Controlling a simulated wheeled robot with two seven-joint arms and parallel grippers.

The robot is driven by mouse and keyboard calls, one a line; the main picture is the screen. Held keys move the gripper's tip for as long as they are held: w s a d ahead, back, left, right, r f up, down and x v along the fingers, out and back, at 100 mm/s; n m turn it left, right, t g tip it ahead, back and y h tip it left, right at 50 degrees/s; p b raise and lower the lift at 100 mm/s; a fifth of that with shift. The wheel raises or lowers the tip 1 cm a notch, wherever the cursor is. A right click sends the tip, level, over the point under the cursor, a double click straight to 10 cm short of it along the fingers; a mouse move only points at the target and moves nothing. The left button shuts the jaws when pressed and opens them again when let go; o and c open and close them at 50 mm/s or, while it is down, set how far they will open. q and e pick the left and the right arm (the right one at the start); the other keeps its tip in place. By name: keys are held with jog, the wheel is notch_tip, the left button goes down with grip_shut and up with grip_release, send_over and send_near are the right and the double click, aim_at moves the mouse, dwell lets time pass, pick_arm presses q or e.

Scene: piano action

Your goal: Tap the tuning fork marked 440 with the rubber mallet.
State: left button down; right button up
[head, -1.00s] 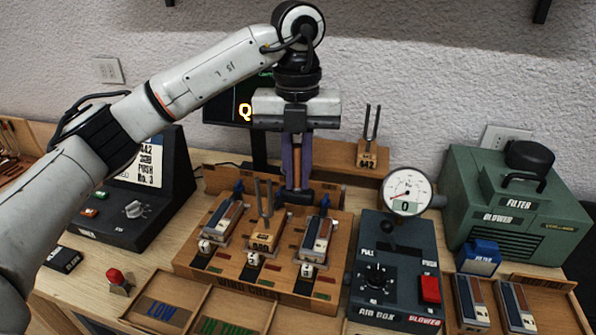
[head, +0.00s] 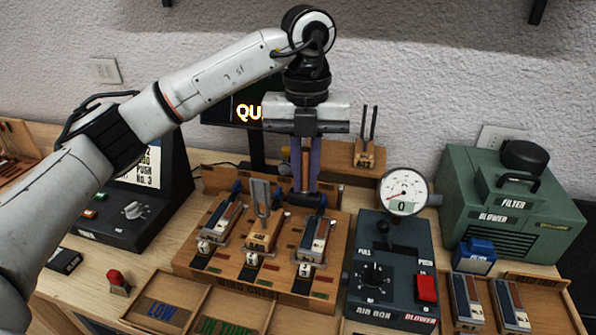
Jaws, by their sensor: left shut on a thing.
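A tuning fork (head: 262,203) stands upright on a small wooden block in the middle of the wind chest; its block's label looks like 440 but is hard to read. Its tines look grey and smeared. A second fork (head: 369,140) stands on a block further back, its label apparently 442. My left gripper (head: 306,178) points down, shut on the wooden handle of the rubber mallet (head: 302,199). The dark mallet head is low, just right of the middle fork, with a visible gap between them. My right gripper is not in view.
The wooden wind chest (head: 226,275) holds several reed blocks with blue clips beside the fork. A dial gauge (head: 403,190) and the air box (head: 390,285) stand to the right. A green blower (head: 510,210) is far right, and a dark console (head: 140,210) is left.

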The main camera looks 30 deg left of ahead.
pick_arm(q)
jog(key=r+p, duration=0.1)
jog(key=d+r+p, duration=0.1)
jog(key=r, duration=0.1)
jog(key=shift+w, duration=0.1)
jog(key=shift+d+r, duration=0.25)
jog(key=shift+r, duration=0.1)
jog(key=shift+w+d+r, duration=0.1)
jog(key=shift+d+r, duration=0.15)
jog(key=shift+r, duration=0.45)
dwell(1.6)
